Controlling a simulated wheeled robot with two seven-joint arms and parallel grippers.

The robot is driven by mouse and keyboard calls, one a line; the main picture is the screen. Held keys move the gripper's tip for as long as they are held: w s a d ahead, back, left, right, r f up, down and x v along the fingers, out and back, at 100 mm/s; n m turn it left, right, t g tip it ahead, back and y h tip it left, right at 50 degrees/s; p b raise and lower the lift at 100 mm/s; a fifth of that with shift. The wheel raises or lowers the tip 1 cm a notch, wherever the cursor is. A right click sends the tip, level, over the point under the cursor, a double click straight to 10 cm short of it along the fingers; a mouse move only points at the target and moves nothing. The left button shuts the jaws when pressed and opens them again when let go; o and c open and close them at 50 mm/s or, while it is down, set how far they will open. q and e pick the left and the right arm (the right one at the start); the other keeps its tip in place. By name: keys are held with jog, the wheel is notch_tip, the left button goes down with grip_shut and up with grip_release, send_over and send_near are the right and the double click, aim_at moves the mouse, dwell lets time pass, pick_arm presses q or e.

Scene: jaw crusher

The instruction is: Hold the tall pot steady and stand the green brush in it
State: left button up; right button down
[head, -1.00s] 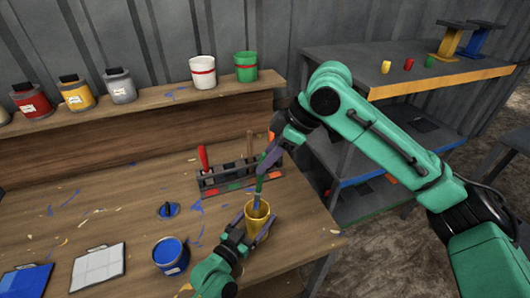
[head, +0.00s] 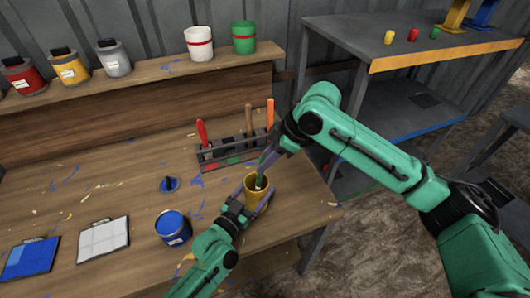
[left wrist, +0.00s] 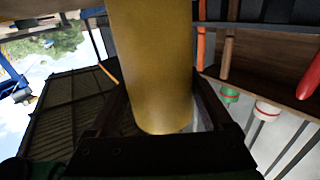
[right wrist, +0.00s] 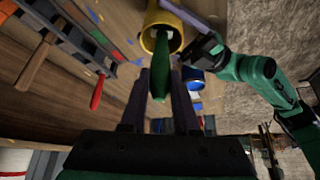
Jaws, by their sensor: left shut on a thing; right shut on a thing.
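The tall yellow pot (head: 256,211) stands upright on the wooden bench. My left gripper (head: 254,196) is shut on it, with a finger on each side. The pot fills the middle of the left wrist view (left wrist: 150,65). My right gripper (head: 268,162) is above the pot's mouth, shut on the green brush (right wrist: 161,66). In the right wrist view the brush runs from between the fingers to the pot's mouth (right wrist: 176,36), with its far end inside the rim. The pot wall hides that lower end, so I cannot tell whether it touches the bottom.
A tool rack (head: 224,152) with red, brown and orange handles stands just behind the pot. A white pot (head: 199,44) and a green pot (head: 244,38) stand on the shelf.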

jog(key=shift+f, duration=0.3)
jog(key=c, duration=0.6)
grip_release()
jog(key=v, duration=1.2)
